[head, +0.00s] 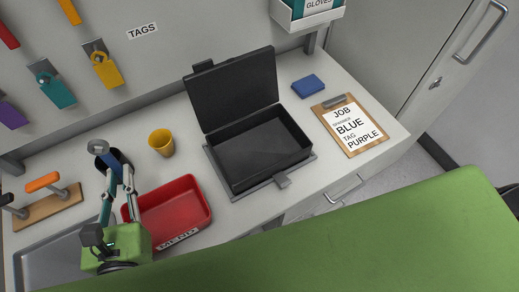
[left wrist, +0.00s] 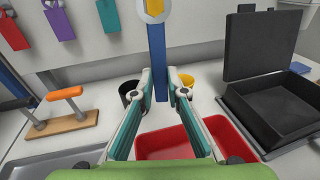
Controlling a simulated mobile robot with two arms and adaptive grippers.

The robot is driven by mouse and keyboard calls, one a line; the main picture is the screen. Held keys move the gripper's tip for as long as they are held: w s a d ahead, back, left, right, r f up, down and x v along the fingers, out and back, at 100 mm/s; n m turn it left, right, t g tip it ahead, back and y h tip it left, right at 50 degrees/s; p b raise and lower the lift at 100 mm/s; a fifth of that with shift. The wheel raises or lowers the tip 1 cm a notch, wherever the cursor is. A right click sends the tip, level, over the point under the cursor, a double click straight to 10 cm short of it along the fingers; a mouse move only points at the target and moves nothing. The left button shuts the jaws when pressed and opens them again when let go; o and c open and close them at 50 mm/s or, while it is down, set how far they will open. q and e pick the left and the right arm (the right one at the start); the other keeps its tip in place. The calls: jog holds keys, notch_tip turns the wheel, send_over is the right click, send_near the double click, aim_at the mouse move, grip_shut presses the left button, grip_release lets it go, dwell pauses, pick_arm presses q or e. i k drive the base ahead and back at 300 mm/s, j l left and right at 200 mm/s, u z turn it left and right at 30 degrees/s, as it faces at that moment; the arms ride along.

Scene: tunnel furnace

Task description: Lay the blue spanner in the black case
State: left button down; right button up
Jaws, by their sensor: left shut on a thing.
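The blue spanner (head: 112,158) is held between the fingertips of my left gripper (head: 116,176), above the bench near the red tray. In the left wrist view the spanner (left wrist: 159,60) stands upright in the picture, its ring end at the top and its lower part between the fingers (left wrist: 162,84). The black case (head: 262,180) lies open to the right on the bench, its lid (head: 232,88) raised at the back. Its inside looks empty. The case also shows at the right of the left wrist view (left wrist: 268,120). My right gripper is not in view.
A red tray (head: 205,200) marked MEND and a yellow cup (head: 161,143) lie between gripper and case. A dark cup (left wrist: 132,92) stands behind the spanner. A rack (head: 48,208), clipboard (head: 376,146), blue block (head: 308,86) and hanging tags (head: 56,90) surround the area.

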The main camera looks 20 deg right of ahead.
aim_at(263, 161)
jog(key=k+l, duration=0.1)
jog(key=l, duration=0.45)
jog(key=k+l, duration=0.1)
jog(key=l, duration=1.05)
jog(key=k+l, duration=0.15)
jog(key=l, duration=0.4)
